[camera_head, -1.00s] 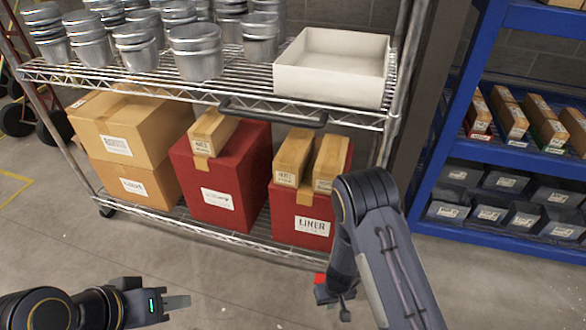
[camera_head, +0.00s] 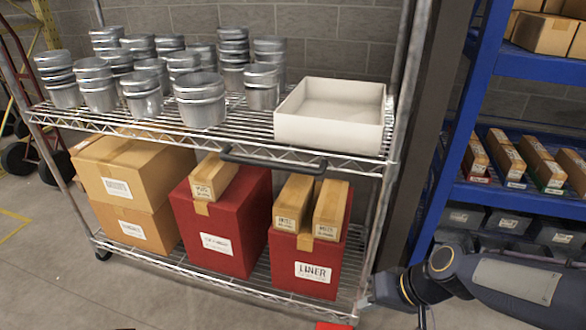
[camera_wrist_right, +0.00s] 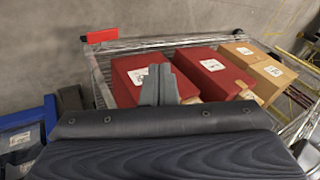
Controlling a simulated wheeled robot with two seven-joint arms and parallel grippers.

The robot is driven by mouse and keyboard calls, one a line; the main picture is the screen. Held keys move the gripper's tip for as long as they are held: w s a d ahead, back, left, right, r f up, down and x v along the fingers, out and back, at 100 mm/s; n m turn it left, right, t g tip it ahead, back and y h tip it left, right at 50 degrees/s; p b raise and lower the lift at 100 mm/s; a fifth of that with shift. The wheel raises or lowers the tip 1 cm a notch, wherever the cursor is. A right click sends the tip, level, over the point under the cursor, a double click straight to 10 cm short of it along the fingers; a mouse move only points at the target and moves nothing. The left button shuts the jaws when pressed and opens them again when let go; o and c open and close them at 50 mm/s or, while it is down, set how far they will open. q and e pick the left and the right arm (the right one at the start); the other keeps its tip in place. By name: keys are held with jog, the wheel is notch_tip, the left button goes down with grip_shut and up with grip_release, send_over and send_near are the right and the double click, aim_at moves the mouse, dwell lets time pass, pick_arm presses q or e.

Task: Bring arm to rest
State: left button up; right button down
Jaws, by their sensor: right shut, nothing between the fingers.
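My right arm comes in from the right in the head view, low in front of the blue rack. My right gripper (camera_head: 366,298) is at the lower front right corner of the wire shelf, partly cut off from clear view. In the right wrist view its fingers (camera_wrist_right: 160,85) are together and empty, with the red boxes beyond them. I cannot tell whether the gripper touches the shelf. My left gripper is not in view.
The wire shelf (camera_head: 200,283) holds red boxes (camera_head: 221,240), cardboard boxes (camera_head: 125,178), metal cups (camera_head: 201,100) and a white tray (camera_head: 330,132). A blue rack (camera_head: 462,100) stands right. A red piece (camera_head: 333,326) shows at the lower corner.

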jog(key=s+d+r+m+t+h, duration=0.1)
jog(key=s+d+r, duration=0.2)
jog(key=s, duration=0.4)
jog(key=s+d+r+t+h, duration=0.1)
jog(key=s+d+r+t, duration=0.15)
jog(key=s, duration=0.45)
notch_tip(320, 180, up, 34)
jog(key=p, duration=3.3)
jog(key=shift+w+f+g, duration=0.2)
jog(key=shift+w+g, duration=0.05)
jog(key=shift+g, duration=0.2)
